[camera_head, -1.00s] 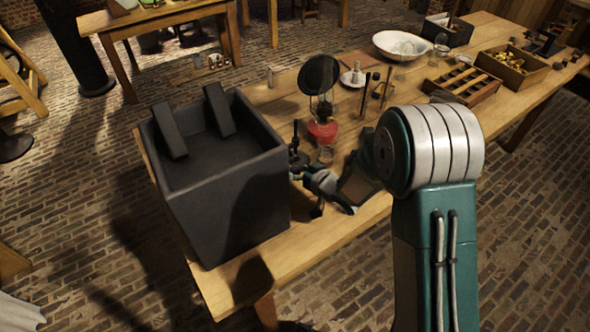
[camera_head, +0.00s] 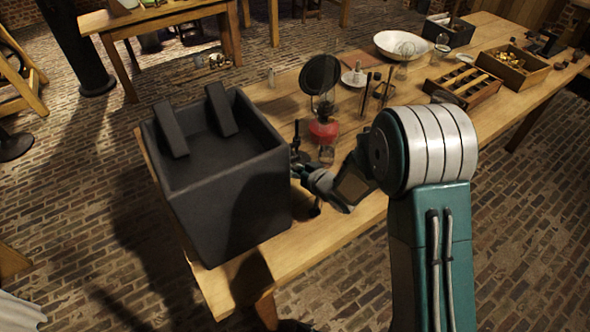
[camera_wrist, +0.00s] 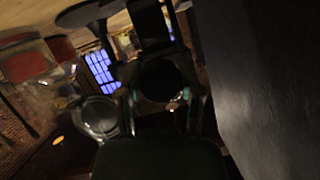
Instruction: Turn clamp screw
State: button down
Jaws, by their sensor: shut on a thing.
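My gripper (camera_head: 301,171) reaches in from the right, low beside the right wall of the large dark box. Its fingers are shut around a small dark part of the clamp, at the box's side. In the head view the clamp (camera_head: 296,142) shows only as a thin dark upright piece, and the gripper hides its lower part. In the wrist view a dark round knob, which looks like the clamp screw (camera_wrist: 163,80), sits between the two fingertips. That view is dark, and the exact contact is hard to see.
The dark open box (camera_head: 232,205) with two dark slabs stands at the table's left end. A red-based lamp (camera_head: 323,131) with a round dark reflector stands just behind my gripper. A white bowl (camera_head: 400,43) and wooden trays (camera_head: 470,92) lie farther back. The front table edge is close.

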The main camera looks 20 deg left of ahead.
aim_at(294, 166)
jog(key=n+t+h, duration=0.2)
jog(key=n, duration=0.2)
jog(key=shift+a, duration=0.1)
jog(key=n+t+h, duration=0.1)
jog(key=n+t, duration=0.1)
jog(key=n, duration=0.2)
jog(key=shift+s+t, duration=0.1)
jog(key=shift+t, duration=0.2)
dwell(0.6)
jog(key=shift+c, duration=1.2)
grip_release()
jog(key=shift+a, duration=0.1)
jog(key=shift+r, duration=0.25)
notch_tip(294, 166, up, 9)
jog(key=shift+r, duration=0.15)
